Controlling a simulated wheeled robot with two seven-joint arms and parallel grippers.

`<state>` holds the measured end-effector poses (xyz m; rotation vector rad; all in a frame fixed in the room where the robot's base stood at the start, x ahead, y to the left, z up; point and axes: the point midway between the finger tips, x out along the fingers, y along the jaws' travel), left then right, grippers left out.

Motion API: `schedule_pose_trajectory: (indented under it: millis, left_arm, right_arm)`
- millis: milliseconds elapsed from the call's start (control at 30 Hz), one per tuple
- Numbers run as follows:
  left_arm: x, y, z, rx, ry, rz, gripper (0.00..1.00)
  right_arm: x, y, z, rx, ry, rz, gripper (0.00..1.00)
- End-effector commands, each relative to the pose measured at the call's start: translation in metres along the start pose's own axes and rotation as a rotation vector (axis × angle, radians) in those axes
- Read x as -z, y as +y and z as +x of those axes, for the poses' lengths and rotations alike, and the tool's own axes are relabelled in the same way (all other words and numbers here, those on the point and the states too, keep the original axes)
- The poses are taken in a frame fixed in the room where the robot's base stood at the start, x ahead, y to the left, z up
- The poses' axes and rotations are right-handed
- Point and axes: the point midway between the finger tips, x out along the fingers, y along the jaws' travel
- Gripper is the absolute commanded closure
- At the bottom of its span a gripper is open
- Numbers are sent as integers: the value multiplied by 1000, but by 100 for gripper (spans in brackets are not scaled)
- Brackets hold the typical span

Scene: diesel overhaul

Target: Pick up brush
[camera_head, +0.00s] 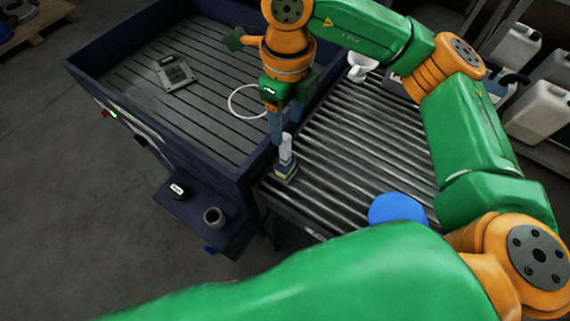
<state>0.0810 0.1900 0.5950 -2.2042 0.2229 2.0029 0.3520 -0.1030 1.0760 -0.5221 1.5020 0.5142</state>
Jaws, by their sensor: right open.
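The brush (286,158) stands near the left front corner of the ribbed table, beside the blue tub. It has a pale upright handle and a yellowish and dark block at its base. My right gripper (277,130) points down just above and slightly left of the handle, with its jaws open. Its fingertips are close to the handle's top; I cannot tell whether they touch it or straddle it. My left gripper is not in view.
The blue tub (112,82) at left holds a grey metal part (175,73) and a white ring (231,103). A blue disc (398,208) is at the ribbed table's (355,150) front. White canisters (540,108) stand at right.

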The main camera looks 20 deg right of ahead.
Motion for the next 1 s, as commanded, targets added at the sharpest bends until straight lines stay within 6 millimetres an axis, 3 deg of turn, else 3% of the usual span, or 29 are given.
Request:
schedule_pose_trajectory:
  millis: [33, 167, 333, 500, 633, 833, 867, 1000]
  left_arm:
    - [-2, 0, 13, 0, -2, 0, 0]
    - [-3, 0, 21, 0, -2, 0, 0]
    - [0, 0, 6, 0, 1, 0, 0]
    - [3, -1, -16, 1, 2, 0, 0]
    - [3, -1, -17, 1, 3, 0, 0]
    - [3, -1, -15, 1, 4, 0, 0]
    - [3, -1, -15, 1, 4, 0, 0]
    - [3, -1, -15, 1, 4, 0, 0]
  right_arm:
    - [0, 0, 13, 0, 0, 0, 38]
    - [0, 0, 22, -1, 0, 0, 38]
    - [1, 2, 36, -3, 5, 0, 38]
    - [4, 10, 66, -4, 6, -2, 38]
    - [3, 9, 87, -2, 3, 1, 38]
    - [2, 8, 90, 0, 0, 1, 38]
    - [2, 8, 90, 0, 0, 0, 43]
    - [2, 8, 90, -1, 0, 0, 81]
